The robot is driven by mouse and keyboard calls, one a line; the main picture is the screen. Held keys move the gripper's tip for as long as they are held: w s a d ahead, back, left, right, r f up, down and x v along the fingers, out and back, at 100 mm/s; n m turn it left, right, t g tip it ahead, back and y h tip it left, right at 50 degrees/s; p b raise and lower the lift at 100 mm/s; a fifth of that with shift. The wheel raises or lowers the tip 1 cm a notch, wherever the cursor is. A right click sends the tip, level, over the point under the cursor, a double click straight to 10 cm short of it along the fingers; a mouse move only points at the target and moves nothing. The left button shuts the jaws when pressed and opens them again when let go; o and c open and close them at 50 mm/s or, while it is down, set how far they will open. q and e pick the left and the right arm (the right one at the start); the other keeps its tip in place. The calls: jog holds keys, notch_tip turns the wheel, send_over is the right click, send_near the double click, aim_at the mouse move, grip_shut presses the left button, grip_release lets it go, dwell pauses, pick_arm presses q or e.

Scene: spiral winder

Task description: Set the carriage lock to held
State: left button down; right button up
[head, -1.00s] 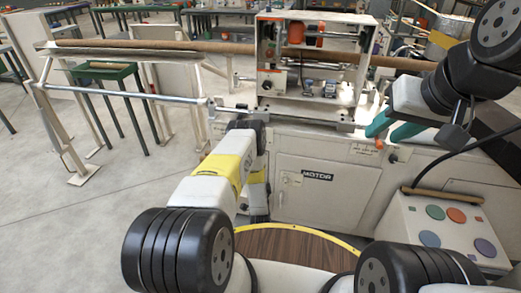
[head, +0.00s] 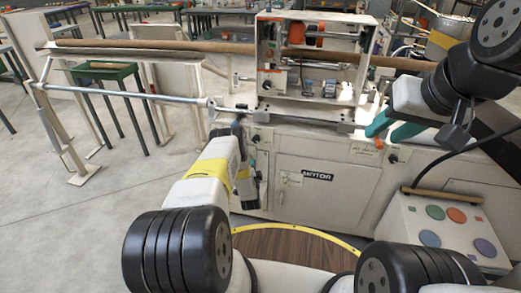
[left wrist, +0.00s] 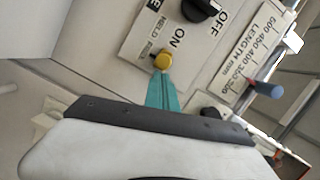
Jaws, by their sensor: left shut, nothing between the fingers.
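In the left wrist view a small yellow knob (left wrist: 163,61) sits on the pale machine panel, by a partly readable label with the word HELD (left wrist: 152,24). I take it for the carriage lock; its exact setting cannot be told. My left gripper (left wrist: 163,80) has its teal fingers shut and empty, tips right at the yellow knob; whether they touch it cannot be told. In the head view the left gripper (head: 240,124) is at the machine's front left, mostly hidden by its own wrist. My right gripper (head: 382,132) has its teal fingers apart, before the machine's right front.
A black rotary switch (left wrist: 203,8) marked ON and OFF is close to the yellow knob. A length scale (left wrist: 245,48) with a blue-tipped pointer (left wrist: 266,89) is on the right. The MOTOR cabinet door (head: 317,190) and a button box (head: 450,228) stand below.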

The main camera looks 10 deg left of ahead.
pick_arm(q)
jog(key=shift+w+a, duration=0.1)
jog(key=shift+a, duration=2.45)
